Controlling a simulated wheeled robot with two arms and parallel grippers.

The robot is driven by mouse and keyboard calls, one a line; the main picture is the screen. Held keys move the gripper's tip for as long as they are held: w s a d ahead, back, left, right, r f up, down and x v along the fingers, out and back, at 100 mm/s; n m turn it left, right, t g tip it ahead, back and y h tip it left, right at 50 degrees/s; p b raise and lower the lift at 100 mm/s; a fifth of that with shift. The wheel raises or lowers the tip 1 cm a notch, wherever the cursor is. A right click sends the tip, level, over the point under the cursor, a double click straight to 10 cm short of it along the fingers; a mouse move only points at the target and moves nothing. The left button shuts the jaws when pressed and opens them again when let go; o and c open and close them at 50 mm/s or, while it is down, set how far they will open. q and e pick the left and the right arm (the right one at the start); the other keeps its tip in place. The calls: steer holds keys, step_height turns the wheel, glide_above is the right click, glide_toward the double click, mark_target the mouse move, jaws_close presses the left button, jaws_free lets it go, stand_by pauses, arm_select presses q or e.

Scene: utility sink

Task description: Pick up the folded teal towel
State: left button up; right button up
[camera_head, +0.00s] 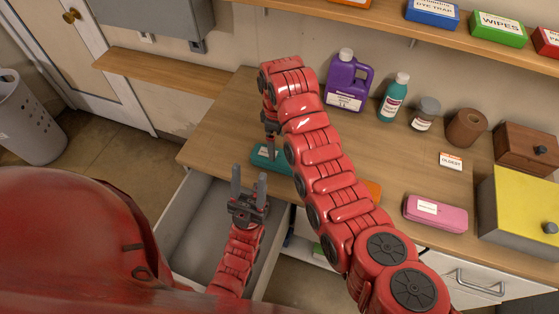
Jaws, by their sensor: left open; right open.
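The folded teal towel (284,167) lies on the wooden counter near its front edge, partly hidden by my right arm and gripper. My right gripper (270,157) points down at the towel, with its visible finger in front of or against it. I cannot tell whether they touch, and the other finger is hidden. My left gripper (249,172) is open and empty, fingers pointing up, over the open drawer in front of the counter edge.
The open grey drawer (183,226) juts out below the counter (222,128). A purple jug (345,85), teal bottle (393,100), jar (425,115) and brown roll (466,128) stand behind. A pink case (432,213) and yellow-topped box (520,210) lie right. An orange item (374,188) is partly hidden.

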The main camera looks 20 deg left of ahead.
mark_target(279, 156)
steer(key=shift+f+p, duration=0.6)
steer(key=shift+s+f, duration=0.1)
steer(key=shift+f, duration=0.5)
steer(key=f+p, duration=0.3)
steer(key=f, duration=0.1)
steer(key=shift+d, duration=0.25)
steer(key=shift+f, duration=0.65)
steer(key=shift+c, duration=0.3)
steer(key=c, duration=1.2)
